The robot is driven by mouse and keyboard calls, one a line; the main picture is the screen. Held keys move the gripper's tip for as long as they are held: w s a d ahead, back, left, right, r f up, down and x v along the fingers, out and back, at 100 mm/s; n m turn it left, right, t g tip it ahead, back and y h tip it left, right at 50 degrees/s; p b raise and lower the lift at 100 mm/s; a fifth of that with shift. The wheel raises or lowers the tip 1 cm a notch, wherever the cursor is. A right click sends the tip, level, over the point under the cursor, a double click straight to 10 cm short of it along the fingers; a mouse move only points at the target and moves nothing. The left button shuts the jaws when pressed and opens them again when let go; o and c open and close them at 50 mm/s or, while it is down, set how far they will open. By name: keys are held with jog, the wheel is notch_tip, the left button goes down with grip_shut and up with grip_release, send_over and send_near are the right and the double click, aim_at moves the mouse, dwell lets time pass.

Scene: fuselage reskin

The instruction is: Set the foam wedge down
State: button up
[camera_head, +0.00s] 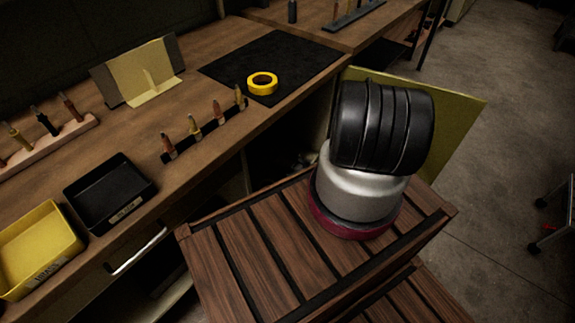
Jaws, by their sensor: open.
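I cannot pick out the foam wedge for sure in the head view. A pale yellow upright panel (135,72) with grey ends and a small fin at its front stands at the back of the wooden bench (205,65); I cannot tell whether any part of it is foam. My gripper is out of the picture. Only a thick black and silver part, which looks like my own arm, shows at the right and hides what lies behind it.
A black mat (285,50) holds a yellow tape roll (262,83). A tool strip (205,135), a black tray (110,192), a yellow bin (38,247) and a wooden tool rack (45,142) occupy the bench. A yellow-green panel (455,120) stands behind the arm.

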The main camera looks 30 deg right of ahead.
jog(key=v, duration=1.2)
